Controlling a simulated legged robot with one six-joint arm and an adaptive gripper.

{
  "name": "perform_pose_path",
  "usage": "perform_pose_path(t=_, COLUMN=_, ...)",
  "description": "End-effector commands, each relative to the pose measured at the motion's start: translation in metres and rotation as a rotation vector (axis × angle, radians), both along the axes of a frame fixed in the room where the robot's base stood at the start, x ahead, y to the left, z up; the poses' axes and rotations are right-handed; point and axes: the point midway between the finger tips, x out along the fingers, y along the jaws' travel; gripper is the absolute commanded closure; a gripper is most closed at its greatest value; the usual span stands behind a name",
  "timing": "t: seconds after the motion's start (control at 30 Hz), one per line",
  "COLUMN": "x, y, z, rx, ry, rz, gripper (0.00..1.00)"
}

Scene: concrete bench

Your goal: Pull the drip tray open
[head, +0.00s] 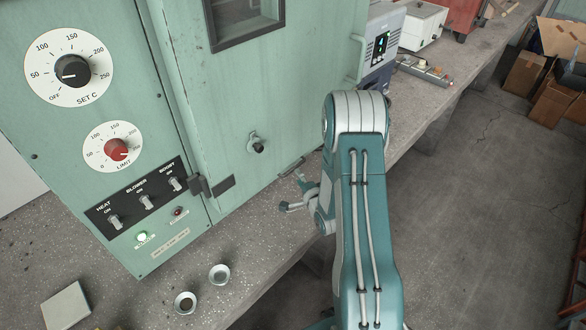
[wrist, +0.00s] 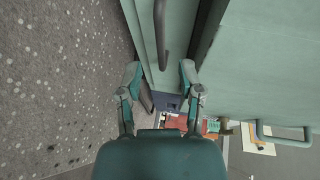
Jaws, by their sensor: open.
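The drip tray's grey bar handle (head: 291,166) shows low on the front of the pale green oven, below its door, partly behind my arm. In the wrist view the handle (wrist: 160,32) sticks out from a narrow green front (wrist: 142,22), which I take for the tray's front. My gripper (head: 291,191) is in front of the handle. In the wrist view my gripper (wrist: 161,66) is open, with a finger on either side of the handle's near end. Whether either finger touches it, I cannot tell. The tray's inside is not visible.
The oven door (head: 255,110) appears shut above. Two small metal cups (head: 219,274) and a pale square block (head: 66,305) are on the speckled bench (head: 130,300). A blue-grey device (head: 379,55) stands behind my arm. Cardboard boxes (head: 545,75) lie on the floor at right.

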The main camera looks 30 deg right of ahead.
Motion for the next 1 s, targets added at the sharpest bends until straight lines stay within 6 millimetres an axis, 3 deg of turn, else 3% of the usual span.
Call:
perform_pose_path(t=0.1, x=0.023, y=-0.001, z=-0.004, rx=-0.001, ry=-0.001, rz=0.002, gripper=0.52)
perform_pose_path(t=0.3, x=0.049, y=-0.002, z=-0.009, rx=-0.001, ry=0.000, rz=0.001, gripper=0.52)
perform_pose_path(t=0.67, x=0.057, y=-0.003, z=-0.011, rx=0.000, ry=0.001, rz=0.000, gripper=0.52)
perform_pose_path(t=0.7, x=0.057, y=-0.003, z=-0.011, rx=0.000, ry=0.001, rz=0.000, gripper=0.56)
perform_pose_path(t=0.8, x=0.057, y=-0.003, z=-0.011, rx=-0.001, ry=0.001, rz=0.000, gripper=1.00)
perform_pose_path(t=1.0, x=0.057, y=-0.003, z=-0.012, rx=0.000, ry=0.003, rz=0.000, gripper=1.00)
